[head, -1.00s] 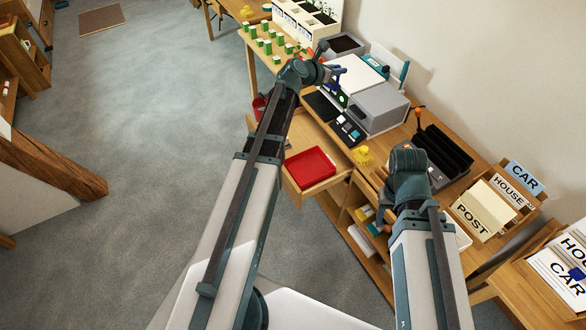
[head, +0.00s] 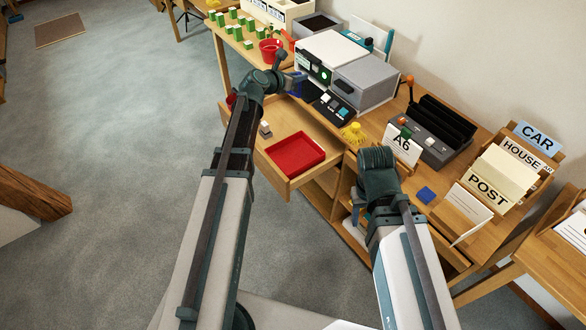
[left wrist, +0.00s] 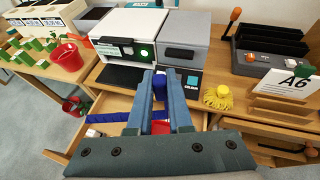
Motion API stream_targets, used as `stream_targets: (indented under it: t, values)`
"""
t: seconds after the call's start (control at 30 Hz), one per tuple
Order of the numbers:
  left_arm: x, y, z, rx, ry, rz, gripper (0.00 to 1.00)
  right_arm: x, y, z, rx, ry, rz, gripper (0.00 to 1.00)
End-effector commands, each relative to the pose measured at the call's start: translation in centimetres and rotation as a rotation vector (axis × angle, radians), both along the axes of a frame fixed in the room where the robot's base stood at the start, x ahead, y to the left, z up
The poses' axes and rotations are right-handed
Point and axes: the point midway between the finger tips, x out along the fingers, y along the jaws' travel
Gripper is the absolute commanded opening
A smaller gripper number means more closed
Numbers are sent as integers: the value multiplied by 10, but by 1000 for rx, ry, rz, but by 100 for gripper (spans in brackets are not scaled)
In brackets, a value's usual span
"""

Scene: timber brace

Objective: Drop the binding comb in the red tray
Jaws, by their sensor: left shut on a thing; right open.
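The red tray (head: 296,153) lies in the open wooden drawer, and a bit of red shows between my fingers in the left wrist view (left wrist: 160,127). My left gripper (head: 297,82) is above and behind the tray, near the front of the white and grey machine. It is shut on a blue piece (left wrist: 160,88), which appears to be the binding comb; my fingers hide part of it. A blue strip (left wrist: 108,117) also shows left of the fingers; I cannot tell whether it is the same piece. My right gripper (head: 358,207) is open by the desk's front edge.
The grey machine (head: 365,82) stands behind the left gripper. A yellow tasselled thing (head: 354,133) and an A6 card (head: 402,144) are to its right. A small block (head: 265,128) lies in the drawer (head: 288,117) beside the tray. A red bucket (head: 270,50) stands farther left.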

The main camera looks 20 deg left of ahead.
Motion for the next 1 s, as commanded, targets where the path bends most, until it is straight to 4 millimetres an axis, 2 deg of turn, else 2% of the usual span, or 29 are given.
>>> stream_targets:
  t: [0.03, 0.1, 0.37, 0.43, 0.8, 1.0]
  values:
    - [0, 0, -25, 0, 0, 0, 0, 0, 0, -25, 0, 0, 0, 50]
    - [0, 0, -37, 0, 0, 0, 0, 0, 0, -37, 0, 0, 1, 50]
    - [0, -1, -59, 1, 1, 1, 0, 0, 0, -58, 0, 0, 2, 50]
    - [0, -5, -69, 1, 2, 2, 0, 0, 0, -69, 0, 0, 2, 50]
    - [0, -45, -171, 0, 9, 48, 0, 0, 0, -169, 0, 0, 2, 50]
    - [0, -63, -205, -1, 6, 66, 0, 0, 0, -204, 0, 0, 2, 50]
